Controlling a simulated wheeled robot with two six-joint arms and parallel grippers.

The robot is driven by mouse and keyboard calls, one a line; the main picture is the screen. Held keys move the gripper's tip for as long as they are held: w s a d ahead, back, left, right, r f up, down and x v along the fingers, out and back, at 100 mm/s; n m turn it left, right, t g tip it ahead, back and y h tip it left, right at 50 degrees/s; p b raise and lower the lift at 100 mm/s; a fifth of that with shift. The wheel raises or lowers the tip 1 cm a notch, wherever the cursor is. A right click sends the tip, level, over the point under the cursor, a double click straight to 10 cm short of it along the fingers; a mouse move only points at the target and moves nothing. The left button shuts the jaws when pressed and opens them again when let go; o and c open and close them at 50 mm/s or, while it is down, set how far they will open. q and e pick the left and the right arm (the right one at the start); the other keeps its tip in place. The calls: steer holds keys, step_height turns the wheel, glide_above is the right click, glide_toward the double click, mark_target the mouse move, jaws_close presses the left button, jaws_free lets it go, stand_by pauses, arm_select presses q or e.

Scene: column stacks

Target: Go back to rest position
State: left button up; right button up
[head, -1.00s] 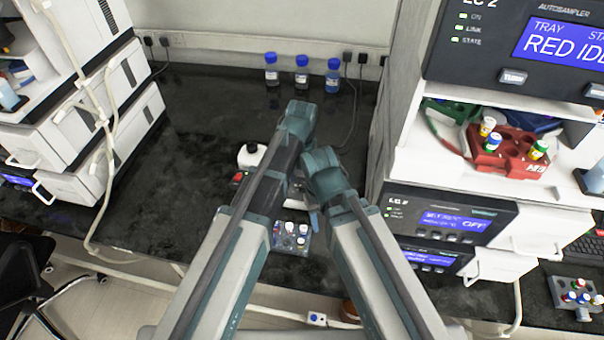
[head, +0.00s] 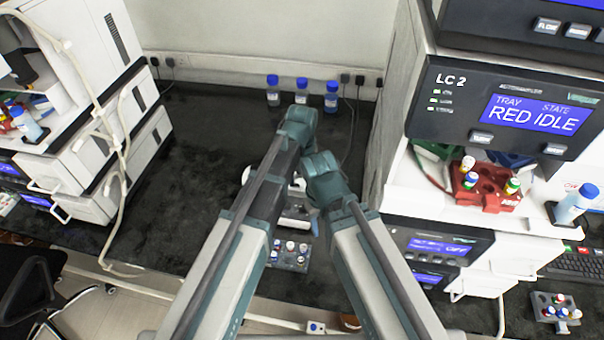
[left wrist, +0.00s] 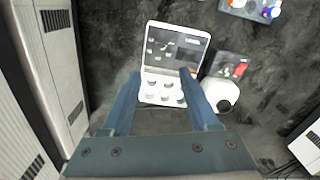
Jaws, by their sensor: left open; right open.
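In the head view both my arms reach up from the bottom edge over the dark bench, bent at their far ends. My left gripper (left wrist: 161,76) shows in the left wrist view with its two blue fingers apart and nothing held between them. Below it is a white tray-like device with a dark panel and several round wells (left wrist: 163,92); I cannot tell whether a finger touches it. In the head view the left gripper is mostly hidden by its own arm. My right gripper (head: 314,220) is open, mostly hidden beneath its arm; I see nothing held.
A rack of vials (head: 290,256) lies near the bench's front edge. Several blue-capped bottles (head: 302,91) stand at the back. Instrument stacks flank the bench; the right one holds a red vial tray (head: 486,190). Bare bench (head: 195,180) lies left of my arms.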

arm_select(q)
steer(key=s+a+m, duration=0.2)
steer(key=s+a, duration=0.1)
steer(key=s, duration=0.5)
steer(key=s+a+m+y, duration=0.1)
steer(key=s+a+m, duration=0.1)
steer(key=s, duration=0.6)
steer(key=shift+a+m, duration=0.4)
steer(key=shift+a, duration=0.25)
steer(key=shift+r, duration=0.1)
